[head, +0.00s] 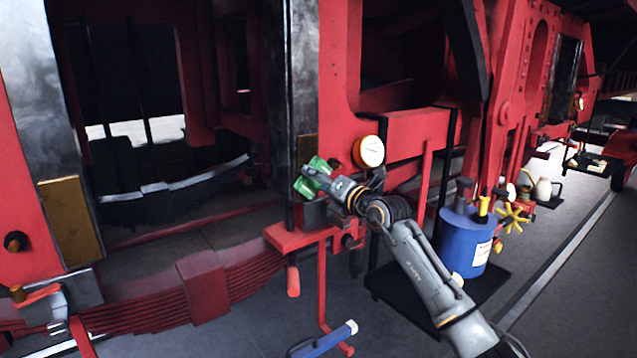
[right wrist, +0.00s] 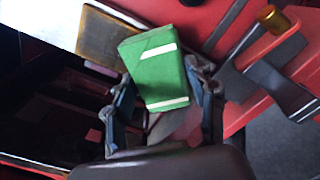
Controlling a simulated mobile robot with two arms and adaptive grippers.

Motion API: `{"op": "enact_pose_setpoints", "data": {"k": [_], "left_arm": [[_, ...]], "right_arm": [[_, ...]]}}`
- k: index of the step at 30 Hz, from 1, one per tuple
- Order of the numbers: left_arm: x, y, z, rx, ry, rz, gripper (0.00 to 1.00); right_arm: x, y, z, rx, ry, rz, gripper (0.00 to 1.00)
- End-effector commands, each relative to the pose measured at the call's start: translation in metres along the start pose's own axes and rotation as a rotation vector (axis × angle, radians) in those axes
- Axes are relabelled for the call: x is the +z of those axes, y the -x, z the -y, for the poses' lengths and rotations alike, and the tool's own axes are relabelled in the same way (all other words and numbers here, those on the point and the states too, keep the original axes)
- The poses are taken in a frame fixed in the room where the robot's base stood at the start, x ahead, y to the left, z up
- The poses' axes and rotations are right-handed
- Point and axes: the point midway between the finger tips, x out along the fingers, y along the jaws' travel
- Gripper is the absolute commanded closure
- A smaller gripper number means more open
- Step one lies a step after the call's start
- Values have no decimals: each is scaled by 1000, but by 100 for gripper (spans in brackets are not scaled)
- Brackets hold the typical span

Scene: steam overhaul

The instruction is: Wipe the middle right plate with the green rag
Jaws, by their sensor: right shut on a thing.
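The green rag (head: 308,184) is a folded green block with white stripes, and it also shows in the right wrist view (right wrist: 155,65). My right gripper (head: 322,178) is shut on it, with a finger on each side in the wrist view (right wrist: 165,100). A brass-coloured plate (head: 307,149) sits at the foot of a dark steel upright, just above the rag. In the wrist view a brownish plate (right wrist: 108,40) lies beside the rag's upper left. I cannot tell whether rag and plate touch. Another brass plate (head: 70,220) is at far left. My left gripper is not in view.
A white round gauge (head: 369,151) is close to the right of my gripper. A red bracket (head: 300,237) is below it. A blue canister (head: 462,240) stands on a black stand (head: 405,295) behind my forearm. Red frame members surround the space; the grey floor is open at right.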

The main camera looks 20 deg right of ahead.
Motion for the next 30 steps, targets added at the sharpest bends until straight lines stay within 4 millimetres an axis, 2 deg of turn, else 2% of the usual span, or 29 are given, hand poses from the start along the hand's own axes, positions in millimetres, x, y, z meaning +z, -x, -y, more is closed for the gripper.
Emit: {"op": "enact_pose_setpoints", "data": {"k": [1,4,11,23,30], "left_arm": [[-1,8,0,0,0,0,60],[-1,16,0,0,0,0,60],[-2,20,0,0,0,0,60],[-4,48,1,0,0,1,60],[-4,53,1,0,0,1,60]], "right_arm": [[7,0,-7,1,-1,1,69],[13,-1,-13,1,-1,1,69],[17,-2,-17,1,-1,1,69],[41,-4,-42,3,0,2,69],[46,-5,-47,4,0,2,69]]}}
